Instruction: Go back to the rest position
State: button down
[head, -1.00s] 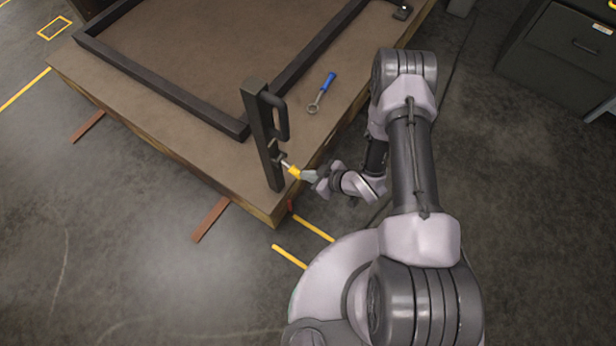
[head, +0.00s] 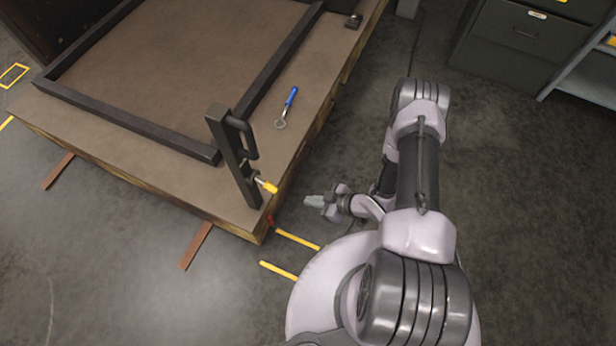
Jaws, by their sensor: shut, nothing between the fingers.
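My gripper (head: 314,201) is at the end of my bent arm, over the floor just right of the wooden platform's near corner. Its fingers are shut and empty, pointing left. A dark upright stand (head: 235,160) with a side handle rises near the corner of the platform (head: 130,148). A yellow-handled tool (head: 266,185) sits at the stand's right side, low down, its handle sticking out toward my gripper. A clear gap separates my gripper from the yellow handle.
A blue-handled wrench (head: 287,106) lies on the platform. A dark rectangular frame (head: 130,118) also lies there. A dark cabinet (head: 515,48) and a grey shelf (head: 588,80) stand at the back right. The floor (head: 530,210) right of my arm is clear.

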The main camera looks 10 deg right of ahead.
jog(key=w+d+r+m+h, duration=0.1)
jog(key=w+d+r+h, duration=0.2)
jog(key=w+d+r, duration=0.4)
jog(key=w+d+r+m+h, duration=0.2)
jog(key=w+d+r+h, duration=0.15)
jog(key=w+r, duration=0.4)
notch_tip(320, 180, up, 19)
jog(key=s+d+m+h, duration=0.2)
jog(key=d+m+h, duration=0.1)
jog(key=m, duration=0.1)
jog(key=s+a+r+m, duration=0.3)
jog(key=s+a+r, duration=0.1)
jog(key=s+r, duration=0.35)
jog(key=s+a+r+m, duration=0.3)
jog(key=s+a+r, duration=0.1)
jog(key=s+r, duration=0.35)
jog(key=s+a+r+m+y, duration=0.2)
jog(key=s+a, duration=0.4)
jog(key=s, duration=0.4)
notch_tip(320, 180, up, 2)
jog(key=shift+a+y, duration=0.4)
jog(key=shift+y, duration=0.35)
